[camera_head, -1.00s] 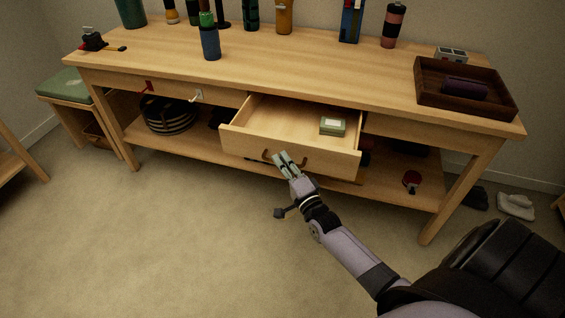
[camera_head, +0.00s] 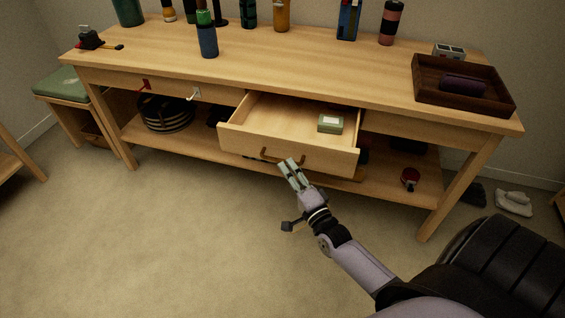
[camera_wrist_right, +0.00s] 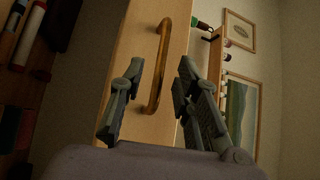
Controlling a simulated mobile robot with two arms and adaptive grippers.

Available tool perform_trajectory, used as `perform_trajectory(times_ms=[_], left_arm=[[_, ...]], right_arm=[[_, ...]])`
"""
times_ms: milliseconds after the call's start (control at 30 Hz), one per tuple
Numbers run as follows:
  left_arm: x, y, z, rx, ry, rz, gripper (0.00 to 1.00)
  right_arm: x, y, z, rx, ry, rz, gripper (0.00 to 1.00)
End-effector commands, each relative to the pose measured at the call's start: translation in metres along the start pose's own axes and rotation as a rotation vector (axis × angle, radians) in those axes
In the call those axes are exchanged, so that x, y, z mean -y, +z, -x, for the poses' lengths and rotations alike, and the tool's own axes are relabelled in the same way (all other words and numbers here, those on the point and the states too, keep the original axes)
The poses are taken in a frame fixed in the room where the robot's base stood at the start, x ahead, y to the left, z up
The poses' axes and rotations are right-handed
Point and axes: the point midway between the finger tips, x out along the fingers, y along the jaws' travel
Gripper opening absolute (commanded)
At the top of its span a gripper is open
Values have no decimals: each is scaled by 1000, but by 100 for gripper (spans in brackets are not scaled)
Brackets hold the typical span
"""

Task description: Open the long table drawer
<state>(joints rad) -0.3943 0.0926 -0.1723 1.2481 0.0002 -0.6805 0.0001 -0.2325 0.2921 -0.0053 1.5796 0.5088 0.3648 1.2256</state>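The long table drawer (camera_head: 262,125) stands pulled out from the front of the wooden table (camera_head: 240,60), and its inside shows. Its curved brass handle (camera_head: 268,157) is on the front panel. A small green box (camera_head: 331,123) lies inside at the right. My right gripper (camera_head: 288,169) is just in front of the handle. In the right wrist view the two fingers (camera_wrist_right: 161,78) are spread, with the handle (camera_wrist_right: 163,60) between and beyond them, and neither finger appears to grip it. My left gripper is not in view.
A dark tray (camera_head: 425,92) and several bottles stand on the tabletop. A green-cushioned stool (camera_head: 62,84) is at the left. The floor in front is clear.

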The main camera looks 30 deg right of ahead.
Motion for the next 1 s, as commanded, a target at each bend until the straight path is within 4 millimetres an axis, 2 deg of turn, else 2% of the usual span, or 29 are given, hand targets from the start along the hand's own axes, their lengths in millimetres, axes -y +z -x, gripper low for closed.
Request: perform_trajectory(times_ms=[33, 200, 400, 1000], left_arm=[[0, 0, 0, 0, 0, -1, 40], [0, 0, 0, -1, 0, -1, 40], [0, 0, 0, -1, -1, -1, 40], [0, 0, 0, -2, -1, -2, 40]], right_arm=[[-1, 0, 13, 1, 4, 0, 30], [-1, 0, 46, 1, 3, 1, 30], [0, 0, 68, 1, 1, 1, 30], [0, 0, 72, 0, 0, 1, 30]])
